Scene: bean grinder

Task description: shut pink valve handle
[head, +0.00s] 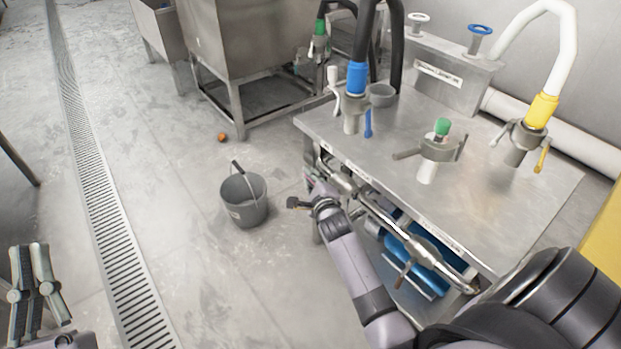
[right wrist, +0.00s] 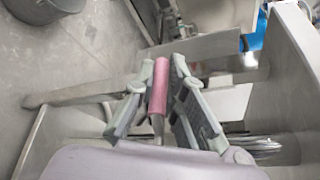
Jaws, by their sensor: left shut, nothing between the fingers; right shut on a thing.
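The pink valve handle (right wrist: 158,88) is a short pink bar in the right wrist view. It lies lengthwise between the two fingers of my right gripper (right wrist: 163,68), which is shut on it. In the head view my right gripper (head: 318,187) is at the left front corner of the steel table, beside the pipe under its edge. The handle is mostly hidden there by the gripper. My left gripper (head: 31,272) is at the lower left of the head view, shut and empty, far from the valve.
The steel table (head: 470,205) carries hose fittings and a green-topped valve (head: 437,145). A metal pipe (head: 385,218) with a brown-handled valve runs below its front edge. A grey bucket (head: 244,200) stands on the floor to the left. Open floor lies around the drain grate (head: 103,200).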

